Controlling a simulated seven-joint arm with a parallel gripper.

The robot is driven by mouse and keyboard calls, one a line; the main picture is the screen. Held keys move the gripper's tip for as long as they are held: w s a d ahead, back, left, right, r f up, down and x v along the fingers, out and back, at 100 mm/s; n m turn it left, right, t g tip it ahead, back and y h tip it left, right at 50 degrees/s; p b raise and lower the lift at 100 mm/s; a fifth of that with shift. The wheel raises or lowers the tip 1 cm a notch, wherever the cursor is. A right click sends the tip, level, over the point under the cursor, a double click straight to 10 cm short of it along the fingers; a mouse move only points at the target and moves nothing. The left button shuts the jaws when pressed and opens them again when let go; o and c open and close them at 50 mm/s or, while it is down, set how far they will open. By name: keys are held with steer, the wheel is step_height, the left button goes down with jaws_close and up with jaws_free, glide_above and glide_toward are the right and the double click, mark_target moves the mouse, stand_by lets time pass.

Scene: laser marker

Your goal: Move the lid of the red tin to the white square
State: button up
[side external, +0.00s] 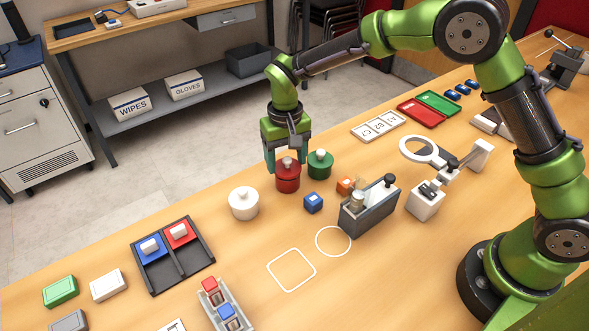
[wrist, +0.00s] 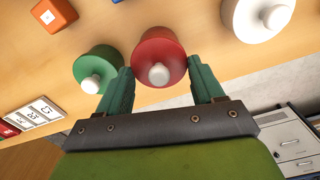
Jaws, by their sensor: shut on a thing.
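The red tin (side external: 288,185) stands upright on the table, with its red lid (side external: 280,171) and pale knob on top. My gripper (side external: 287,165) points down over it, one finger on each side, and is shut on the lid. In the wrist view the lid (wrist: 158,50) and its pale knob lie between the green fingers (wrist: 160,68). I cannot see a gap between lid and tin. The white square (side external: 292,270) is an empty outline on the table, nearer the camera.
A green tin (side external: 320,165) stands close on the right and a white tin (side external: 243,204) on the left. A blue cube (side external: 313,203), an orange cube (side external: 345,186) and a grey holder (side external: 368,208) stand nearby. A white circle (side external: 333,241) lies beside the square.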

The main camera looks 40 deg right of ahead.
steer(key=r, duration=0.6)
steer(key=a+r, duration=0.1)
steer(key=r, duration=0.2)
steer(key=shift+s, duration=0.15)
steer(key=s+a+f+n, duration=0.1)
steer(key=s+a+f, duration=0.1)
steer(key=s, duration=0.8)
steer(key=s+a+f+n, duration=0.1)
steer(key=s+a, duration=0.2)
steer(key=s, duration=0.7)
steer(key=s+d+f, duration=0.1)
steer(key=s+f, duration=0.1)
steer(key=s, duration=0.1)
steer(key=s+d+f+m, duration=0.1)
steer(key=s+d+f, duration=0.1)
steer(key=s, duration=0.1)
steer(key=s+d+f+m, duration=0.1)
steer(key=s+d+f, duration=0.1)
steer(key=s, duration=0.1)
steer(key=shift+s+d, duration=0.2)
steer(key=shift+s, duration=0.05)
steer(key=shift+w+a, duration=0.2)
glide_above(290, 267)
steer(key=shift+s+d+f, duration=0.1)
steer(key=shift+f, duration=2.35)
